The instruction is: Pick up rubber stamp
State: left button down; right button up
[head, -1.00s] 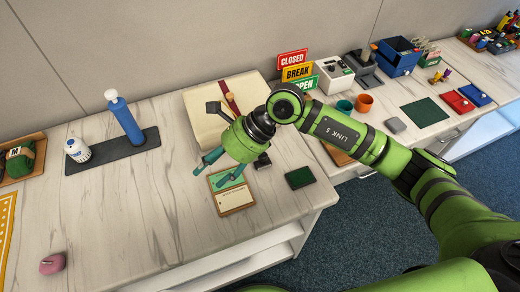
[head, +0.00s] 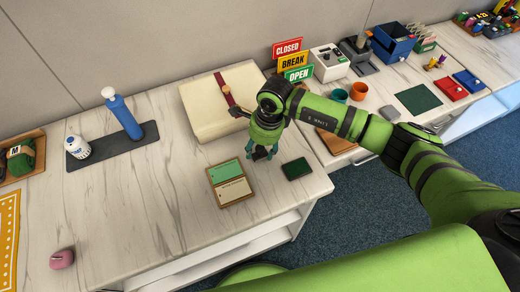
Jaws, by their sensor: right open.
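The rubber stamp (head: 262,156), a small black piece, stands on the marbled counter in the head view, partly hidden by my right gripper. My right gripper (head: 262,151) points down over it, with its teal fingertips apart on either side of the stamp. It is open, and I cannot tell whether either finger touches the stamp. My left gripper is not in view.
A dark green pad (head: 297,169) lies close to the right of the stamp. A card board (head: 232,184) with green and cream cards lies to its left. A cream padded case (head: 207,113) with a red strap is behind.

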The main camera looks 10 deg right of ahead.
aim_at(263, 148)
grip_shut()
jog(key=shift+r, duration=0.1)
jog(key=shift+w+r+b, duration=0.1)
jog(key=shift+r+b, duration=0.45)
jog(key=shift+r, duration=0.1)
jog(key=r, duration=0.1)
jog(key=d+r+b, duration=0.1)
jog(key=shift+s+r+b, duration=0.2)
jog(key=shift+r+b, duration=0.1)
jog(key=shift+r, duration=0.05)
jog(key=s+d+r+b, duration=0.3)
jog(key=s+d+r, duration=0.3)
jog(key=d, duration=0.3)
jog(key=shift+r+b, duration=0.3)
jog(key=shift+r, duration=0.15)
